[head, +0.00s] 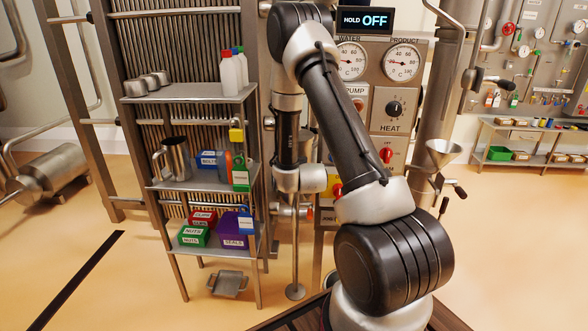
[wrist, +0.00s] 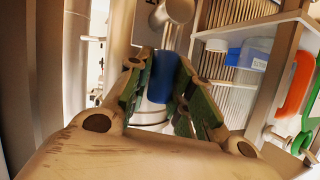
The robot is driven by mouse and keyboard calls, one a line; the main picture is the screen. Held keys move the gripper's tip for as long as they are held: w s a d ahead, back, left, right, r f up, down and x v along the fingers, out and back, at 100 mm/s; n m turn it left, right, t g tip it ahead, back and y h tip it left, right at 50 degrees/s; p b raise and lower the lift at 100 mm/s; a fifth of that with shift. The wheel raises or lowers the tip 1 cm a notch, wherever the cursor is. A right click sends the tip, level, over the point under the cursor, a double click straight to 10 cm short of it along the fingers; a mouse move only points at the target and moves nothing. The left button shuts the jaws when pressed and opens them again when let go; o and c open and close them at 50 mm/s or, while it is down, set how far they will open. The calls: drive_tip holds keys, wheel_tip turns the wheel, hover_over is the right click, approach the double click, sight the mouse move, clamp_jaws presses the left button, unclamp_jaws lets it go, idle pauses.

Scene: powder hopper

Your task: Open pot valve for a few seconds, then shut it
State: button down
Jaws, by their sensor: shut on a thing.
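In the wrist view my gripper (wrist: 162,92) has its green-padded fingers closed on both sides of a blue handle (wrist: 163,76). A pale round body (wrist: 153,112) shows behind and below the handle, and a steel cylinder end (wrist: 178,10) is above it. I cannot tell from this view which way the valve is turned. In the head view my arm hangs down between the shelf rack and the control panel (head: 370,110); the gripper and the blue handle cannot be made out there. The display (head: 365,20) reads HOLD OFF.
A shelf rack (head: 205,185) with bottles, a steel jug (head: 173,158) and labelled boxes stands close to the left of my forearm. The panel has gauges and red knobs. A steel funnel (head: 443,150) is at the right.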

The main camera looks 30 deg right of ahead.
drive_tip(key=shift+s+d+f, duration=0.15)
drive_tip(key=shift+s+d, duration=0.1)
drive_tip(key=shift+d, duration=0.1)
drive_tip(key=c, duration=1.3)
unclamp_jaws()
drive_tip(key=shift+d, duration=0.15)
drive_tip(key=shift+w+a, duration=0.1)
drive_tip(key=shift+a, duration=0.1)
drive_tip(key=shift+s+a+r, duration=0.15)
drive_tip(key=shift+s+r, duration=0.1)
drive_tip(key=shift+s, duration=0.1)
drive_tip(key=v, duration=0.6)
drive_tip(key=shift+s, duration=0.35)
drive_tip(key=shift+a+r, duration=0.15)
drive_tip(key=shift+a, duration=0.05)
idle(3.1)
